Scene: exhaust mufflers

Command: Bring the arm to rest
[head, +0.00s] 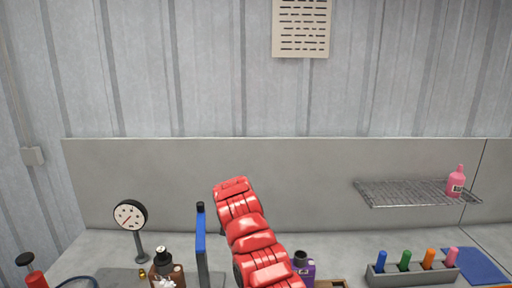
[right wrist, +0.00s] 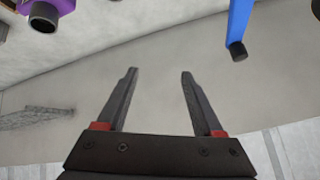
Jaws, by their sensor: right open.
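My right gripper (right wrist: 159,72) shows in the right wrist view. Its two dark fingers with red bases are spread apart, with nothing between them. Behind the fingers is the plain grey back panel (right wrist: 155,110), seen upside down. In the head view my red arm rises from the bottom edge near the middle, in front of the panel. The right gripper's fingers cannot be seen in the head view. My left gripper is in neither view.
A blue upright bar (head: 201,245) stands left of my arm and a purple bottle (head: 308,270) right of it. A gauge (head: 130,215) stands at the left. A wire shelf (head: 410,192) holds a pink bottle (head: 456,183).

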